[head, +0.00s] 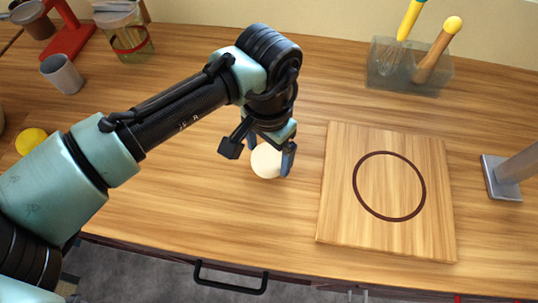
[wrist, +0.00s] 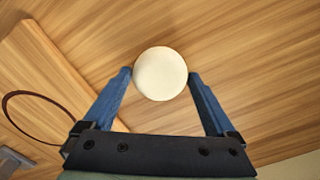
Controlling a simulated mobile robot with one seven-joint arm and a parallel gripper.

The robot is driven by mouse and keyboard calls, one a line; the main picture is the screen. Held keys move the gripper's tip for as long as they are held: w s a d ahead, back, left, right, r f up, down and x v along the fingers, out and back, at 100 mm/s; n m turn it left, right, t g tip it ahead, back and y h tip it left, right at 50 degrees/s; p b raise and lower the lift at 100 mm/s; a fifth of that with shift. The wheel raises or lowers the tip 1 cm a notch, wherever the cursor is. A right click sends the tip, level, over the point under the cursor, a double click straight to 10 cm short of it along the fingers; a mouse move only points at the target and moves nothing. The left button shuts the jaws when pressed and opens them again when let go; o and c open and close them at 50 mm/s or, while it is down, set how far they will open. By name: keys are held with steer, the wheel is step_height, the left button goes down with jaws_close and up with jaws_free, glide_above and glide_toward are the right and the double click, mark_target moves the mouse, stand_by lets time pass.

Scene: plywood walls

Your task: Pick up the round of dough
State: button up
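The round of dough (head: 266,161) is a pale cream disc or ball on the wooden counter, left of the board. It also shows in the wrist view (wrist: 160,73), near the tips of my gripper's fingers. My gripper (head: 272,158) points down over the dough, with one blue finger on each side of it. In the wrist view my gripper (wrist: 161,75) is open. The left fingertip looks very close to the dough; I cannot tell whether it touches. Part of the dough is hidden behind a finger in the head view.
A wooden board (head: 337,190) with a dark ring (head: 389,186) lies to the right. A grey utensil holder (head: 410,75) stands behind it. A grey metal stand (head: 497,179) is at the far right. A grey cup (head: 62,74) and a yellow lemon-like thing (head: 31,141) are at the left.

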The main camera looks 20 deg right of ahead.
steer(key=c, duration=0.9)
